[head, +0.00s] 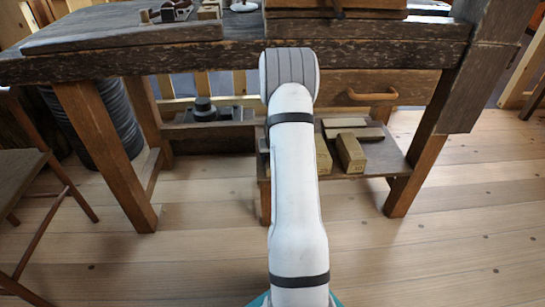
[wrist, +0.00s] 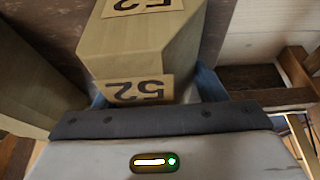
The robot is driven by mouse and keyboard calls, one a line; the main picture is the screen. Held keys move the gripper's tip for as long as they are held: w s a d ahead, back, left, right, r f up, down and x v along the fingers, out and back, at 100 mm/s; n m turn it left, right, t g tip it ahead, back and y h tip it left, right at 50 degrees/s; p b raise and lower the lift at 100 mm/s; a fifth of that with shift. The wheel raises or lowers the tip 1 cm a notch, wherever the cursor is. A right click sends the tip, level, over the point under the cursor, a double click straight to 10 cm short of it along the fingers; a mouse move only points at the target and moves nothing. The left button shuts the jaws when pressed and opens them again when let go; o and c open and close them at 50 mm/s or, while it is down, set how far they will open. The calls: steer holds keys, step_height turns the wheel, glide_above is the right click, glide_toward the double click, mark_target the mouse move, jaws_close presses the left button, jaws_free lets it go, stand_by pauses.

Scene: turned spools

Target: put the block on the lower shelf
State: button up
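The block (wrist: 135,50) is pale wood with a "52" label on its top and another on its end. It fills the upper middle of the wrist view. My gripper (wrist: 155,92) has its blue fingers on both sides of the block's near end, with no clear gap. In the head view my own arm hides the gripper and the held block. The lower shelf (head: 375,162) is the low board beneath the workbench, partly behind my arm. I cannot tell whether the block touches the shelf.
Labelled boxes (head: 350,152) and a flat board (head: 352,132) lie on the lower shelf. Another wooden piece (wrist: 25,90) is left of the block in the wrist view. The workbench top (head: 160,50) overhangs the shelf, with a leg (head: 410,180) at right. The front floor is clear.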

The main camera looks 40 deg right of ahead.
steer(key=o, duration=0.4)
steer(key=shift+c, duration=0.2)
steer(key=p+v, duration=0.4)
steer(key=v, duration=0.7)
steer(key=shift+w+d+p, duration=0.1)
steer(key=shift+w+p, duration=0.05)
steer(key=shift+p, duration=0.15)
steer(key=shift+s+a+r, duration=0.1)
steer(key=shift+r, duration=0.2)
steer(key=shift+s+a+r, duration=0.15)
steer(key=shift+r, duration=0.2)
steer(key=s+a+r+n+y, duration=0.1)
steer(key=s+a+r, duration=0.25)
steer(key=a, duration=0.35)
steer(key=s+a+r+n+g, duration=0.1)
steer(key=s+a+r, duration=0.1)
steer(key=a+r, duration=0.3)
steer(key=s+a+r+n+y, duration=0.1)
steer(key=s+a+r, duration=0.2)
steer(key=a, duration=0.5)
steer(key=s+a+r+n+g, duration=0.1)
steer(key=s+a+r, duration=0.1)
steer(key=s+a, duration=0.3)
steer(key=s+a+r+n+g, duration=0.1)
steer(key=s+a+r+n, duration=0.1)
steer(key=s+a, duration=0.4)
steer(key=s, duration=0.5)
steer(key=shift+w+a+r, duration=0.1)
steer(key=shift+r, duration=0.05)
